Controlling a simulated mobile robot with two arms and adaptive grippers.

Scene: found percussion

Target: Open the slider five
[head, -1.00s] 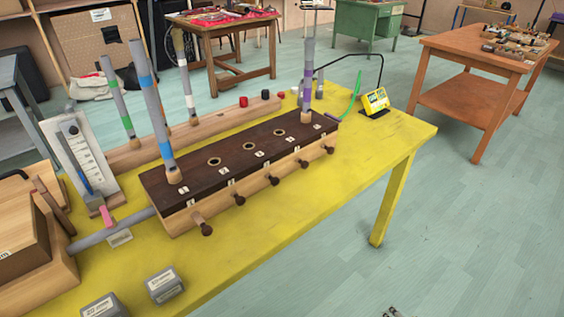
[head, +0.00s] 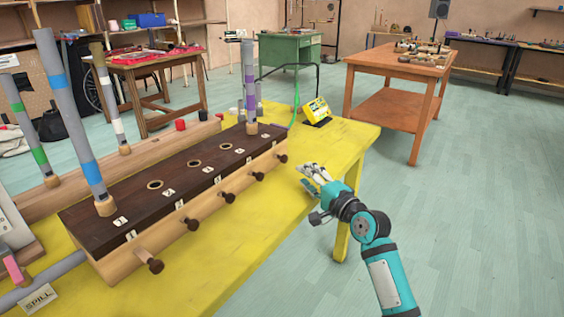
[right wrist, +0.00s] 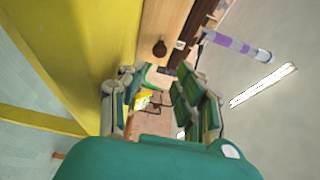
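The long wooden box with a dark top (head: 165,187) stands on the yellow table. A row of dark round slider knobs sticks out of its front. The far-right end knob (head: 283,158), at the fifth position, sits close to the front face. The nearest knob (head: 155,265) stands out farther on a pale stem. My right gripper (head: 311,174) is open and empty, at the table's right edge, to the right of and apart from the end knob. In the right wrist view a knob (right wrist: 160,48) shows beyond my spread fingers (right wrist: 157,100). My left gripper is out of view.
Striped tubes stand upright in the box, one with purple bands (head: 249,85) near the far end. A yellow device (head: 316,110) with a green tube beside it sits at the table's far corner. The yellow tabletop (head: 235,245) in front of the box is mostly clear.

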